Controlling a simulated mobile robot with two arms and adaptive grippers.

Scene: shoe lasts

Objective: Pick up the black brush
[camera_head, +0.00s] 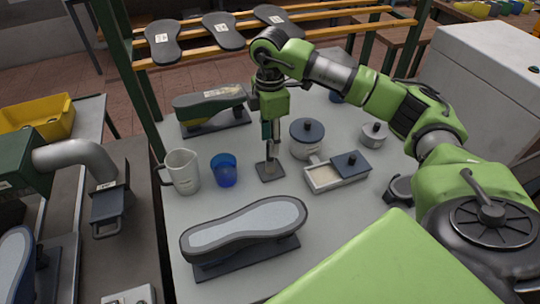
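My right gripper (270,133) points down over the middle of the table. Its fingers look small and dark, and I cannot make out whether they are open or shut. Just below it a thin pale upright part meets a small dark square base (270,171) on the table. I cannot tell whether the fingers touch this part. No black brush stands out clearly; it may be hidden by or merged with the gripper. My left gripper is not in view.
A white jug (182,171) and blue cup (224,171) stand left of the gripper. A lidded grey pot (306,140) and an open tray (323,177) are right of it. Shoe lasts stand behind (211,107) and in front (246,226). A dark object (398,189) lies further right.

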